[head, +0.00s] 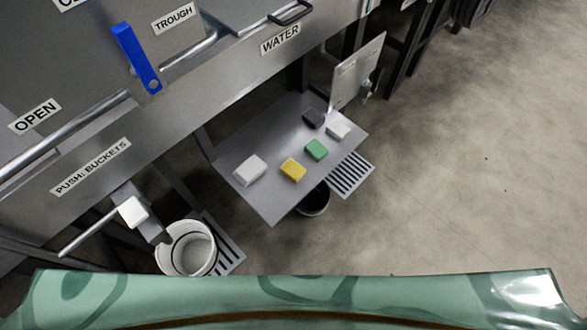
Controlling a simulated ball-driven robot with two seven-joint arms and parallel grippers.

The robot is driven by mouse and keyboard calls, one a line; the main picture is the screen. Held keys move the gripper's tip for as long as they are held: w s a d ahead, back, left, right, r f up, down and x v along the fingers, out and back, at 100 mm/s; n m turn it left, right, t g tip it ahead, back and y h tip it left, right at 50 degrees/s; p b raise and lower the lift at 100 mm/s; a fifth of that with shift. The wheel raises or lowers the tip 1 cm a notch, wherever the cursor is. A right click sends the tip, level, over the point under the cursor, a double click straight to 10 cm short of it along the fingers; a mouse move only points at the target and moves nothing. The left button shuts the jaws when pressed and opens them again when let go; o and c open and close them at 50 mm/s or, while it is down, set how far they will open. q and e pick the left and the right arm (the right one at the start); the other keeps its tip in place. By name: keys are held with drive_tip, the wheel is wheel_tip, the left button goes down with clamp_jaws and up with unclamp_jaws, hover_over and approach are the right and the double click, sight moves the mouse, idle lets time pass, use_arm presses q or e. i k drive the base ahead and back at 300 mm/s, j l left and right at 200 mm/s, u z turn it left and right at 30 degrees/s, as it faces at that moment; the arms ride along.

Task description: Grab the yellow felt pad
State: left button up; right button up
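The yellow felt pad (292,169) is a small flat block lying on a grey metal shelf (262,203), near the shelf's front middle. A white block (250,170) lies to its left and a green block (316,149) to its upper right, both apart from it. Nothing covers the yellow pad. Neither of my grippers shows in the head view.
A dark block (313,118) and another white block (338,130) lie farther back on the shelf. An upright white panel (357,72) stands behind them. A white bucket (186,248) stands lower left. A metal machine with a blue lever (136,58) fills the left. Floor at right is clear.

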sight(291, 170)
drive_tip(key=u, duration=1.3)
drive_tip(key=l+u, duration=0.65)
drive_tip(key=u, duration=0.15)
drive_tip(key=k+l+u, duration=0.15)
drive_tip(key=u, duration=0.3)
drive_tip(key=k+l+u, duration=0.15)
drive_tip(key=l+u, duration=0.25)
